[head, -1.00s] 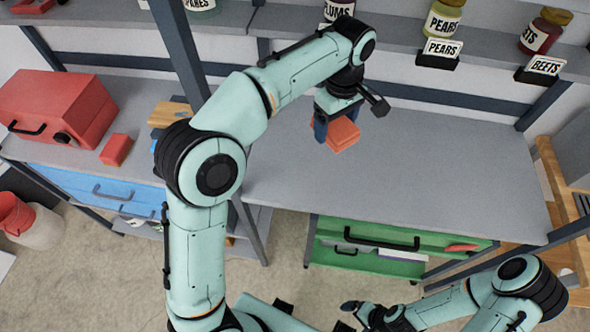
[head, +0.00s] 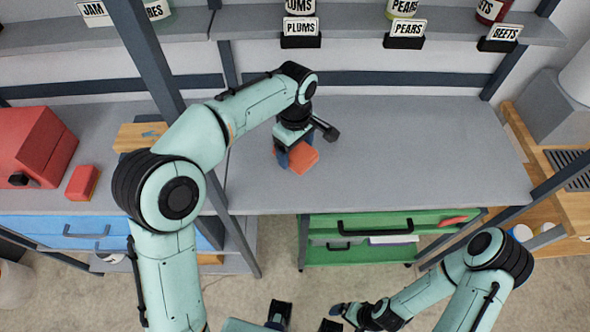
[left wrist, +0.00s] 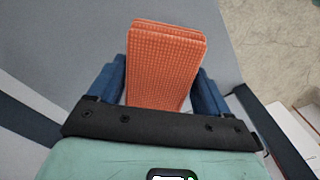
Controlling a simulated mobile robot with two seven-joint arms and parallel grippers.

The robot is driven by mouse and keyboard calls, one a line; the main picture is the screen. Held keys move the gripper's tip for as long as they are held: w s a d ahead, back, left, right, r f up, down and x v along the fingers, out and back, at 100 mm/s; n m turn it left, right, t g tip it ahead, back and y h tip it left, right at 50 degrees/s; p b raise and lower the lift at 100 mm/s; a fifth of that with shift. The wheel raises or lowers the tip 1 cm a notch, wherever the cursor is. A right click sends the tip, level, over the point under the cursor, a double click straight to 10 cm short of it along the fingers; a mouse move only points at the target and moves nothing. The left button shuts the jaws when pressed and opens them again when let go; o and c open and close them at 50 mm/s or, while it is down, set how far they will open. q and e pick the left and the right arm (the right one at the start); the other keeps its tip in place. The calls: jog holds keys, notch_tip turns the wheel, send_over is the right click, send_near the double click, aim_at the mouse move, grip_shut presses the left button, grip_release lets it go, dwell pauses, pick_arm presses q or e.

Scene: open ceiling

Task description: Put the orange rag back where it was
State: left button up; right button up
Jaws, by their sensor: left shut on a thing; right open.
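An orange rag (head: 304,161), folded into a thick rectangle, is held in my left gripper (head: 291,160) over the left part of the grey worktop (head: 420,165). In the left wrist view the rag (left wrist: 165,65) sits between the two blue fingers of the left gripper (left wrist: 162,88), which are shut on it. I cannot tell whether the rag touches the worktop. My right gripper (head: 342,314) is open and empty, low at the front, below the worktop's edge.
A green drawer unit (head: 360,224) under the worktop holds an orange-red item (head: 453,220). A red box (head: 35,148) and a small red block (head: 82,183) stand on the left bench. Labelled jars line the shelf (head: 350,55) behind. A dark post (head: 160,75) rises left of the worktop.

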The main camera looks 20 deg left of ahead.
pick_arm(q)
notch_tip(320, 180, down, 8)
jog(key=shift+f+b, duration=0.15)
jog(key=shift+b, duration=0.2)
jog(key=shift+f, duration=0.2)
jog(key=o, duration=0.9)
jog(key=shift+o, duration=0.2)
jog(key=shift+r, duration=0.1)
jog(key=shift+w+r, duration=0.1)
jog(key=shift+r, duration=0.2)
notch_tip(320, 180, up, 12)
jog(key=shift+f+p, duration=0.15)
jog(key=shift+p, duration=0.7)
